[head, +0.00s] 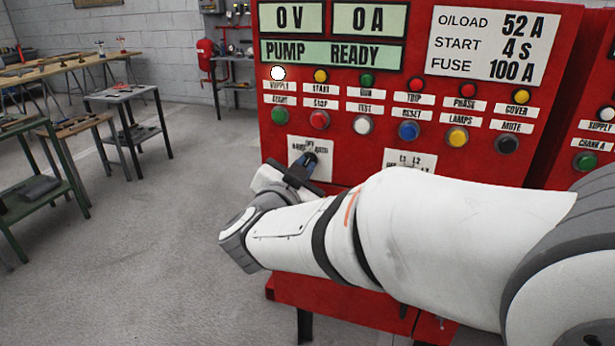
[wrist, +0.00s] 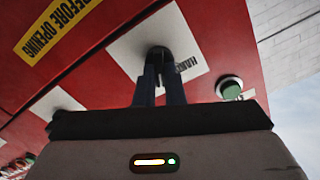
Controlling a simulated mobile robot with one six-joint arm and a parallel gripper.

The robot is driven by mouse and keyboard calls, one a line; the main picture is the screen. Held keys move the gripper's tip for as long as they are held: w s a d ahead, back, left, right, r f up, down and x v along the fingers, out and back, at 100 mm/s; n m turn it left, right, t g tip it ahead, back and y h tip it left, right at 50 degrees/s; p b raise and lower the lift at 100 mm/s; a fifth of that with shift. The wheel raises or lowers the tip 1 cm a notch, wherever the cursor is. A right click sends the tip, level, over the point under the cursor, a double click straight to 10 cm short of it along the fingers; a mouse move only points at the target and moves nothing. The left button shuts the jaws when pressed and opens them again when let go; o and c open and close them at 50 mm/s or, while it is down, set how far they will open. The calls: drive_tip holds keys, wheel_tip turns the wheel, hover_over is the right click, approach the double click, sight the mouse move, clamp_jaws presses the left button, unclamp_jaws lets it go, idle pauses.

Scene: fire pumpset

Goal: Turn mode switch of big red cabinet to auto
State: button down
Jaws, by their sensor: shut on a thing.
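The big red cabinet (head: 270,115) fills the middle and right of the head view. Its mode switch sits on a white label plate (head: 325,172) at the lower left of the panel, under the button rows. My gripper (head: 302,166) reaches this plate in the head view and hides part of it. In the wrist view, the dark round switch knob (wrist: 158,53) stands out from the plate (wrist: 125,47), and my gripper (wrist: 160,76) is shut on it with one finger on each side. Part of "HAND" shows beside the knob. The knob's pointing direction is hidden.
A green button (head: 280,114) and a red button (head: 320,119) sit just above the switch. Another label plate (head: 424,158) lies to the right, partly behind my arm. A second red cabinet (head: 592,125) stands at far right. The floor at left is clear up to the tables.

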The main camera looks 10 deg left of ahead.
drive_tip(key=shift+f+m+b, duration=0.1)
drive_tip(key=shift+m+b, duration=1.2)
drive_tip(key=shift+m, duration=0.3)
drive_tip(key=shift+d, duration=0.1)
drive_tip(key=c, duration=1.5)
unclamp_jaws()
drive_tip(key=s, duration=0.7)
drive_tip(key=shift+s+a, duration=0.35)
drive_tip(key=shift+s, duration=0.05)
